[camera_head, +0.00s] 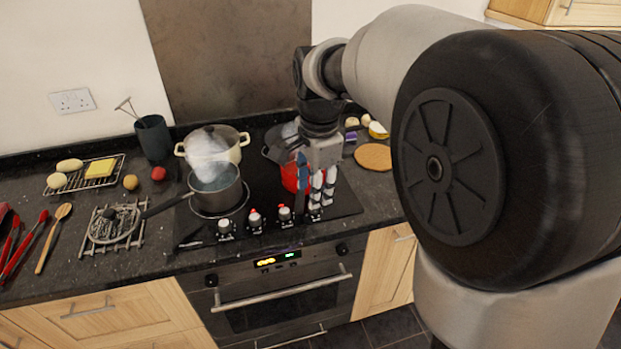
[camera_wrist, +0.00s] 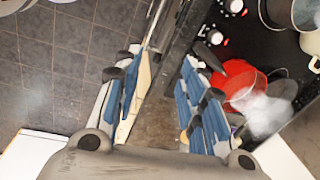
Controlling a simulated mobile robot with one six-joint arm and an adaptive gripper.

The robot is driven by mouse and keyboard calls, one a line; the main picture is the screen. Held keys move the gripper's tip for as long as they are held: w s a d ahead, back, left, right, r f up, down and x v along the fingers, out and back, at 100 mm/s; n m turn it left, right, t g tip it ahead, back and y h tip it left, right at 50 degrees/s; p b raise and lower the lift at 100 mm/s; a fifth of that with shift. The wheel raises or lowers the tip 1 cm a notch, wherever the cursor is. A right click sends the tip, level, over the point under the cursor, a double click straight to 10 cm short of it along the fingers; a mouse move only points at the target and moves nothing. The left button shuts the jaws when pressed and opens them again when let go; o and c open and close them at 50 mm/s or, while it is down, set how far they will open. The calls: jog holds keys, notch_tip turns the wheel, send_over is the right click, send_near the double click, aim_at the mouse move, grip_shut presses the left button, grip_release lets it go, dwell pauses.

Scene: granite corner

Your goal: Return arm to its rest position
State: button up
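My gripper (camera_head: 322,198) points down over the front right of the black hob (camera_head: 262,211) in the head view, close to the rightmost control knob. In the wrist view its blue-padded fingers (camera_wrist: 160,90) stand wide apart with nothing held between them. A red pot (camera_head: 290,178) on the hob is partly hidden behind my gripper; it also shows beside the right finger in the wrist view (camera_wrist: 238,82). I cannot tell whether the gripper touches anything.
A steaming grey saucepan (camera_head: 215,190) and a cream pot (camera_head: 222,141) stand on the hob. Several knobs line its front edge. A wire trivet (camera_head: 112,228), utensils and a rack (camera_head: 85,175) with food lie left. An oven (camera_head: 275,295) is below. Tiled floor (camera_wrist: 50,75) lies in front.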

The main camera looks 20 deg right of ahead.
jog(key=s+a+n+t, duration=0.1)
jog(key=s+n+t, duration=0.2)
jog(key=s+n, duration=1.3)
jog(key=s, duration=0.8)
jog(key=shift+r, duration=0.35)
jog(key=shift+o, duration=0.5)
